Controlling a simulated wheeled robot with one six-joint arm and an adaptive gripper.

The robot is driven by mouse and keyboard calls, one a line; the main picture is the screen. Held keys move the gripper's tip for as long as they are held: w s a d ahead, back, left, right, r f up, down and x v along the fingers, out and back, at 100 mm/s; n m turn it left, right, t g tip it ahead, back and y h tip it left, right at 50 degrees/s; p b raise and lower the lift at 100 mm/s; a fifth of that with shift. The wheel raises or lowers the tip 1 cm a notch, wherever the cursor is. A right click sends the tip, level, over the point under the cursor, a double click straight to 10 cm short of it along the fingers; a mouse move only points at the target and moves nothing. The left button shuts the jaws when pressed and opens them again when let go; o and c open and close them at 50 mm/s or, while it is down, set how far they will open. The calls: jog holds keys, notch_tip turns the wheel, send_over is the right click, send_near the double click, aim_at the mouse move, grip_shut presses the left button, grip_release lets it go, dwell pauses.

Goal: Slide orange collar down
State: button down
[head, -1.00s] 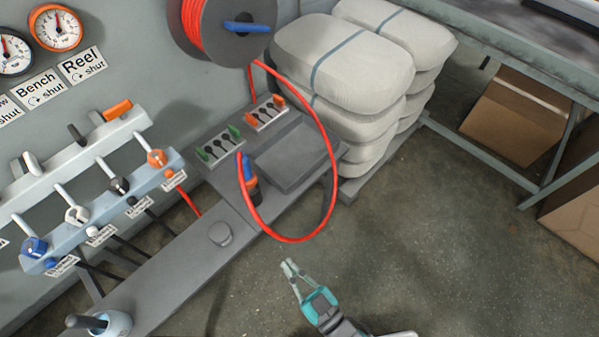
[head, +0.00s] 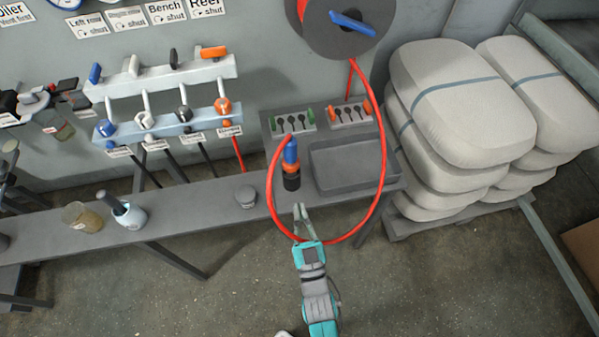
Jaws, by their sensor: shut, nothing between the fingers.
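The orange collar (head: 291,167) is a ring around a small upright tool on the bench. The tool has a blue top part (head: 291,150) above the collar and a black lower body (head: 292,183). A red hose (head: 378,170) runs to its top from the reel. My gripper (head: 299,210) is shut and empty. In the picture its fingertips lie just below the black body, apart from the collar. I cannot tell the exact depth gap between the fingertips and the tool.
A grey tray (head: 355,168) stands right of the tool, with two small panels (head: 294,121) behind. The hose loop (head: 345,238) hangs past the bench front, close by my gripper. Stacked sacks (head: 455,115) stand on the right.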

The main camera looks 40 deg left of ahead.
aim_at(291, 171)
jog(key=x, duration=1)
dwell(0.3)
notch_tip(291, 171, down, 2)
jog(key=shift+f, duration=0.1)
jog(key=shift+d+f, duration=0.1)
jog(key=shift+f, duration=0.05)
dwell(0.3)
